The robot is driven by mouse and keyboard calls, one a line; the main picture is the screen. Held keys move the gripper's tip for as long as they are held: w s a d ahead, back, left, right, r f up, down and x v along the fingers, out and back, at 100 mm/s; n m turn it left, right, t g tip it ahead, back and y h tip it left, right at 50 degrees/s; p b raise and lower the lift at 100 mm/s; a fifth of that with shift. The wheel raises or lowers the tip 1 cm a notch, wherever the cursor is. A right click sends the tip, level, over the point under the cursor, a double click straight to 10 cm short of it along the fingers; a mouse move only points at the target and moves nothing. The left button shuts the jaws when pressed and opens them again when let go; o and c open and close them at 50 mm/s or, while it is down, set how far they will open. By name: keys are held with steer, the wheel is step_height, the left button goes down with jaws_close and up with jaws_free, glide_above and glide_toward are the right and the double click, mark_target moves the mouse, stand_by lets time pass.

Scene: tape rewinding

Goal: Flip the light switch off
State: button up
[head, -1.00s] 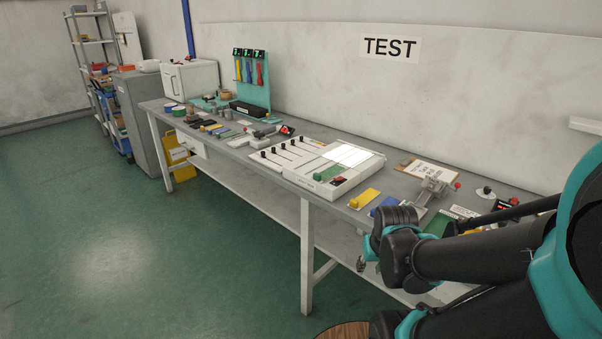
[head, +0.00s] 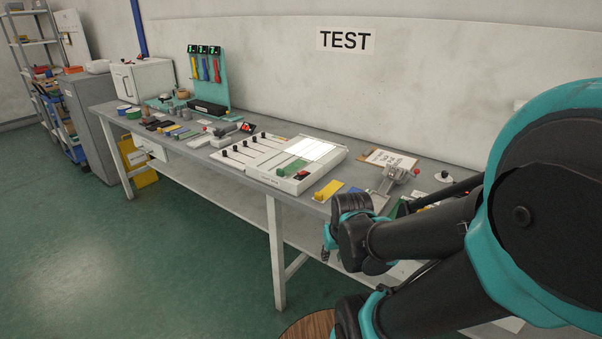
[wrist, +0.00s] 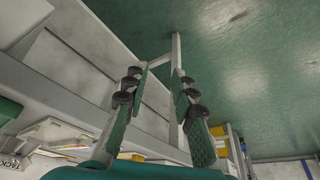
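A white light box (head: 262,172) with a brightly lit panel (head: 310,149) stands on the workbench in the middle of the head view. A small dark and red part (head: 301,175) sits at its right front corner; I cannot tell if it is the light switch. My gripper (head: 327,245) hangs in front of the bench, below the tabletop edge, right of the box and apart from it. In the wrist view, my gripper (wrist: 157,78) has its two green-padded fingers spread with nothing between them. No light switch can be made out clearly.
The long grey workbench (head: 215,172) carries slider controls, tools, a yellow block (head: 327,190), a clipboard (head: 388,160) and a metal fixture (head: 392,176). A bench leg (head: 276,250) stands near my arm.

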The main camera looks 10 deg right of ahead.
steer(key=w+r+m, duration=0.1)
steer(key=w+r, duration=0.2)
steer(key=w, duration=0.1)
steer(key=w+a+r+m, duration=0.1)
steer(key=w+r, duration=0.3)
steer(key=w, duration=0.1)
steer(key=w+r+m+h, duration=0.1)
steer(key=w+r, duration=0.3)
steer(key=w, duration=0.1)
steer(key=shift+a+m+g, duration=0.3)
steer(key=shift+g, duration=0.1)
jaws_close()
steer(key=w+a+r+m+h, duration=0.1)
steer(key=w+a+r+m, duration=0.1)
steer(key=w+r, duration=0.5)
steer(key=w+a+r+m+h, duration=0.1)
steer(key=w+a+r+m, duration=0.2)
steer(key=w+r, duration=0.4)
steer(key=shift+a+r, duration=0.25)
steer(key=shift+r, duration=0.45)
